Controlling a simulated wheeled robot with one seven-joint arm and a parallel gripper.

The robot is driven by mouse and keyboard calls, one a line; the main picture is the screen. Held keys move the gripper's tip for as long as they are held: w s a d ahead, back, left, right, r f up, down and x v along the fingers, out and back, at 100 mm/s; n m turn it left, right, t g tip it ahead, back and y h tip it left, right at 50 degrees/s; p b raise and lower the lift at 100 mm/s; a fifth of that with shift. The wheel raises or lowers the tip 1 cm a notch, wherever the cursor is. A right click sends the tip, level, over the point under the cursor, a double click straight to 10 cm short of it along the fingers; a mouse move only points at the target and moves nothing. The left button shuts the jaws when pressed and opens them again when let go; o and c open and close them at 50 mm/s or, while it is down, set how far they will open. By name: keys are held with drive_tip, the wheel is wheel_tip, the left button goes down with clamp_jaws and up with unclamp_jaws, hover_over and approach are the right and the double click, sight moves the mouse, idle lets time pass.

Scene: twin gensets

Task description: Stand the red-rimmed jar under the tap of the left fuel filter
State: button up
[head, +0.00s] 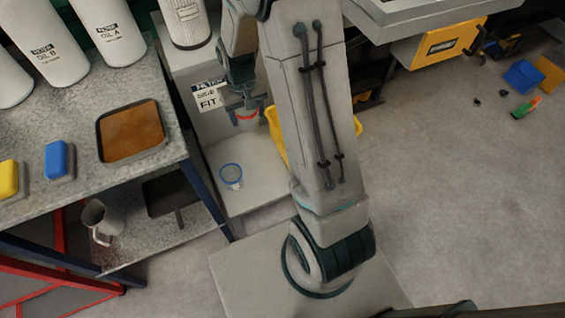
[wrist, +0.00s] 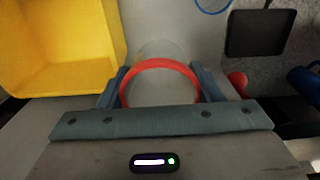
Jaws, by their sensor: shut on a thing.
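My gripper (head: 246,110) is shut on the red-rimmed jar, with a finger on either side just below the rim. The clear jar with its red rim (wrist: 160,65) sits between the fingers (wrist: 159,88) in the wrist view. In the head view the red rim (head: 248,117) shows under my gripper, above the pale low surface (head: 258,190). The jar looks roughly upright; I cannot tell its height above the surface. No fuel filter tap can be made out in either view.
A blue-rimmed jar (head: 231,176) stands on the low surface. A yellow bin (wrist: 60,50) is close by the held jar, partly behind my arm in the head view. A bench (head: 70,195) with oil filters, a brown-filled tray (head: 132,133) and sponges is at left.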

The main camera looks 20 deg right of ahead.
drive_tip(key=f+b, duration=0.2)
drive_tip(key=b, duration=0.1)
drive_tip(key=s+f+b, duration=0.1)
drive_tip(key=f+b, duration=0.1)
drive_tip(key=b, duration=0.1)
drive_tip(key=s+f+b, duration=0.1)
drive_tip(key=f+b, duration=0.1)
drive_tip(key=b, duration=0.1)
drive_tip(key=shift+s+f, duration=0.2)
drive_tip(key=b, duration=0.6)
hover_over(258, 164)
wheel_tip(258, 164, down, 11)
drive_tip(key=shift+w+r, duration=0.1)
drive_tip(key=o, duration=1)
drive_tip(key=shift+f, duration=0.2)
drive_tip(key=shift+c, duration=0.2)
